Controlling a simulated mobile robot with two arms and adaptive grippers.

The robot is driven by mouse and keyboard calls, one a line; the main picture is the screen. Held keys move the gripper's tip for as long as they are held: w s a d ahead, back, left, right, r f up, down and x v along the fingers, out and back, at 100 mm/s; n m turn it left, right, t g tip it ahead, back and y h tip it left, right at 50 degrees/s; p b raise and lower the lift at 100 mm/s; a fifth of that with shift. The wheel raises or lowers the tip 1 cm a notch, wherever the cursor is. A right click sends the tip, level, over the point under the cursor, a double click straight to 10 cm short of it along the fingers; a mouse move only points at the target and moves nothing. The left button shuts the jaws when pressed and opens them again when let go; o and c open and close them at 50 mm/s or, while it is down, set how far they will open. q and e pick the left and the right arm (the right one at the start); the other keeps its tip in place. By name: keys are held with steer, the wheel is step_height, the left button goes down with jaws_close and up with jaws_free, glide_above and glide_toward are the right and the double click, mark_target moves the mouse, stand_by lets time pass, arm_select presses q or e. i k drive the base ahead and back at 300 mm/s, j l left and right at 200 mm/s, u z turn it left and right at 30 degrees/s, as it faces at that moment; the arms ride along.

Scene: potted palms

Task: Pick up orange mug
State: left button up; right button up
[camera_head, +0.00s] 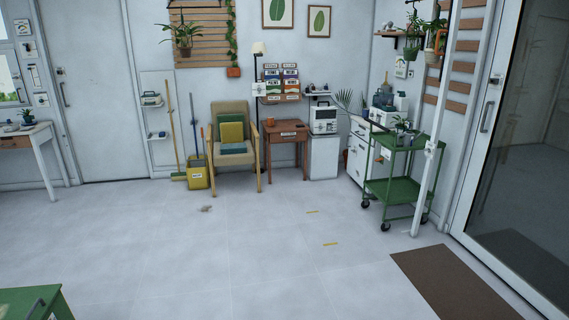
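A small orange object that looks like the orange mug (270,121) stands on the left part of the small brown side table (286,137) at the back wall. It is far off and too small for me to make out a handle. Neither of my grippers shows in the head view.
A wooden armchair (234,134) with cushions and a yellow bucket (197,174) stand left of the side table. A green cart (393,189) stands to its right. A brown mat (452,284) lies by the glass door. A green surface (30,301) fills the lower left corner. The middle floor is mostly clear.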

mark_target(269, 120)
steer(key=i+u, duration=0.3)
steer(key=i, duration=3.7)
steer(key=i+z, duration=0.1)
steer(key=i, duration=0.35)
steer(key=i+j+z, duration=0.15)
steer(key=i, duration=0.35)
steer(key=i+j+z, duration=0.1)
steer(key=i, duration=0.35)
steer(key=i+j+z, duration=0.15)
steer(key=i, duration=0.3)
